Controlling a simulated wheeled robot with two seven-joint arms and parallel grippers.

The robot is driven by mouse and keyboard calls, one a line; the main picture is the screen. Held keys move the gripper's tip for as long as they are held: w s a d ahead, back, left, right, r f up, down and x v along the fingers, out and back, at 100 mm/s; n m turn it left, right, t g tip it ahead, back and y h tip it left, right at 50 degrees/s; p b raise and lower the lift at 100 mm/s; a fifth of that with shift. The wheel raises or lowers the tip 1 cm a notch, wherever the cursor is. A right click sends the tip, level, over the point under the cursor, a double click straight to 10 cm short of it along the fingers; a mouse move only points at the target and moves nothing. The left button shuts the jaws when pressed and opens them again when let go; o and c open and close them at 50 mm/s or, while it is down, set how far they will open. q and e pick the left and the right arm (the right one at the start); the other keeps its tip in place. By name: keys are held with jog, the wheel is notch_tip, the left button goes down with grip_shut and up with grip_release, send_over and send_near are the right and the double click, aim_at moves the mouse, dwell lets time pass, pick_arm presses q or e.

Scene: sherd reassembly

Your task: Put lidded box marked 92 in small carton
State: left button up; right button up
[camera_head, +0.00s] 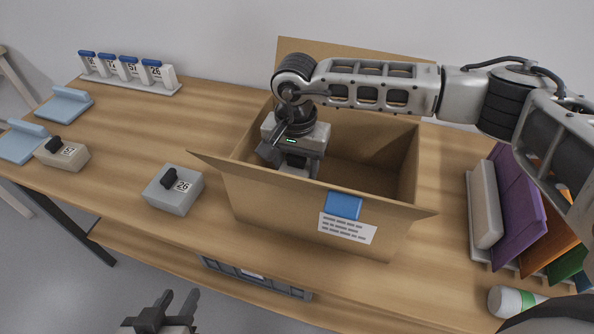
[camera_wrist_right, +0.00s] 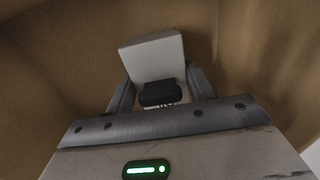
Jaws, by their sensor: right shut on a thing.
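The open brown carton (camera_head: 315,215) stands on the table with its flaps spread. My right gripper (camera_head: 291,168) reaches down inside its left part. In the right wrist view the right gripper (camera_wrist_right: 158,92) is shut on a pale lidded box (camera_wrist_right: 152,54) by its black handle (camera_wrist_right: 160,93); the box's label is mostly hidden, its number unreadable. Carton walls surround it; I cannot tell whether it touches the floor. A beige lidded box (camera_head: 62,157) at the left has a number I cannot read surely. A grey lidded box (camera_head: 173,193) is marked 26. My left gripper (camera_head: 168,306) is open and empty.
A rack of blue-capped containers (camera_head: 128,75) stands at the back left. Blue stands (camera_head: 65,106) lie at the left edge. Colored folders (camera_head: 515,205) and a white bottle (camera_head: 512,300) are at the right. A grey bin (camera_head: 255,280) sits below the table's front edge.

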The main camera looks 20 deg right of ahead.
notch_tip(320, 180, down, 2)
jog(key=shift+f, duration=0.15)
jog(key=shift+f, duration=0.2)
jog(key=o, duration=1)
jog(key=shift+r, duration=0.1)
